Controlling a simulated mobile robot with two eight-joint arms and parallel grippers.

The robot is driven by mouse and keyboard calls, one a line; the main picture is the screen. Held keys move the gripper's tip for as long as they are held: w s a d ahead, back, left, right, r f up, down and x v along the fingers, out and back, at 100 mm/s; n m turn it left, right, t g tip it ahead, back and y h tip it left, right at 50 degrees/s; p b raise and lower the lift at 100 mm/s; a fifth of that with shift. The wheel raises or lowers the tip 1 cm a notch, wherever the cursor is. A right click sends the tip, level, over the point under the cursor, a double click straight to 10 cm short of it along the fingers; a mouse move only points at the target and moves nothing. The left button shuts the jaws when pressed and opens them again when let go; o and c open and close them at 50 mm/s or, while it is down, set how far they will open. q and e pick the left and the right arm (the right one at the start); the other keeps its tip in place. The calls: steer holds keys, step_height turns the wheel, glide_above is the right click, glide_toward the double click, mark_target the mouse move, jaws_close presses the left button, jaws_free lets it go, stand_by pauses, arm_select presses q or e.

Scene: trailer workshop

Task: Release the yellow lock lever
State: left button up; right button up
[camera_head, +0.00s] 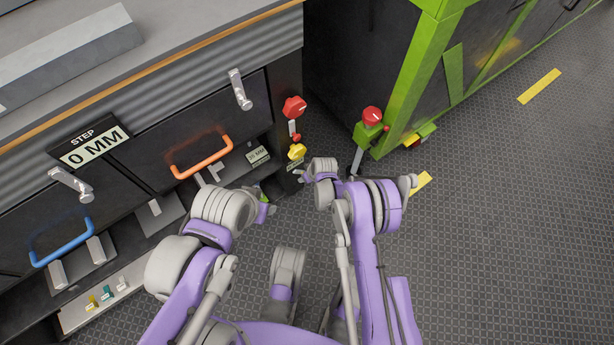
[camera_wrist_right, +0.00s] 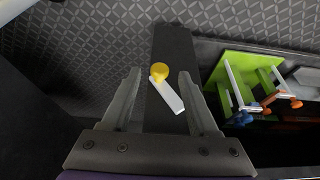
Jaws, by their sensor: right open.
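The yellow lock lever shows in the head view as a yellow knob (camera_head: 296,151) at the right end of the dark cabinet, low down. In the right wrist view it is a round yellow knob (camera_wrist_right: 159,71) on a pale, slanted lever arm (camera_wrist_right: 168,97), in front of a dark upright strip. My right gripper (camera_wrist_right: 160,76) is open, with one finger on each side of the lever and visible gaps between. In the head view my right gripper (camera_head: 301,175) is just below the knob. My left arm is bent in front of the cabinet; its fingers cannot be made out.
A red knob (camera_head: 293,107) sits above the yellow one. A red-topped lever (camera_head: 372,115) stands by the green-framed machine (camera_head: 400,90) at right. The cabinet has an orange handle (camera_head: 202,158) and a blue handle (camera_head: 62,243). The patterned floor (camera_head: 500,220) at right is clear.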

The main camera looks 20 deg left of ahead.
steer(key=shift+x, duration=0.85)
jaws_close()
